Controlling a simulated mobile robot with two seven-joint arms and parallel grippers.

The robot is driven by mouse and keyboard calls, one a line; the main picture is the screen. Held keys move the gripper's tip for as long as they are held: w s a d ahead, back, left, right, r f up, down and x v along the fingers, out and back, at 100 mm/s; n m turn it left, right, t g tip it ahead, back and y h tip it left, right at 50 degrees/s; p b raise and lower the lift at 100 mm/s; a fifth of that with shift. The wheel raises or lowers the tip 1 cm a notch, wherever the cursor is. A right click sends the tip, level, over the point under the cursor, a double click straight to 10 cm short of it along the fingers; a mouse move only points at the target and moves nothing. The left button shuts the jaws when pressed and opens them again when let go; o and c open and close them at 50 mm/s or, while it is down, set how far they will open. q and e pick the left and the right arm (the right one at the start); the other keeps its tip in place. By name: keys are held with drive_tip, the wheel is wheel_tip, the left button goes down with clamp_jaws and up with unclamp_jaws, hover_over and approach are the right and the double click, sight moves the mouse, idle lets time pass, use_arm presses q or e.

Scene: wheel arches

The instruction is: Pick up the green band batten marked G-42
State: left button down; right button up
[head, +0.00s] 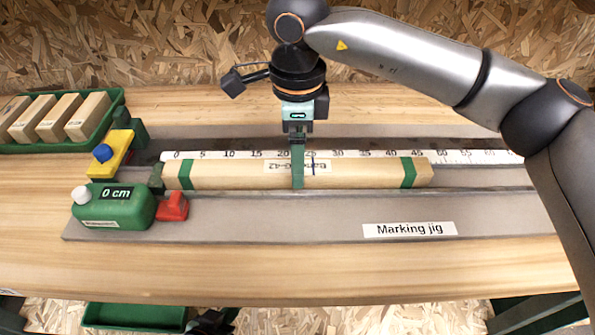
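The batten marked G-42 (350,176) is a pale wooden bar with a green band near each end. It lies lengthwise in the marking jig (300,222), along a white scale (455,156). Its white label (280,167) reads upside down and is partly covered. My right gripper (298,180) points down at the batten's middle, with a green finger across its top and near face. The other finger is hidden, so I cannot tell whether it grips. My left gripper is not in view.
A green block reading 0 cm (118,210), a red block (173,206) and a yellow block (112,152) stand at the jig's left end. A green tray (75,145) holds several wooden blocks. The front bench strip is clear. A green bin (135,317) is below.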

wheel_tip(320, 180, down, 2)
drive_tip(key=shift+f, duration=0.15)
clamp_jaws()
idle(0.6)
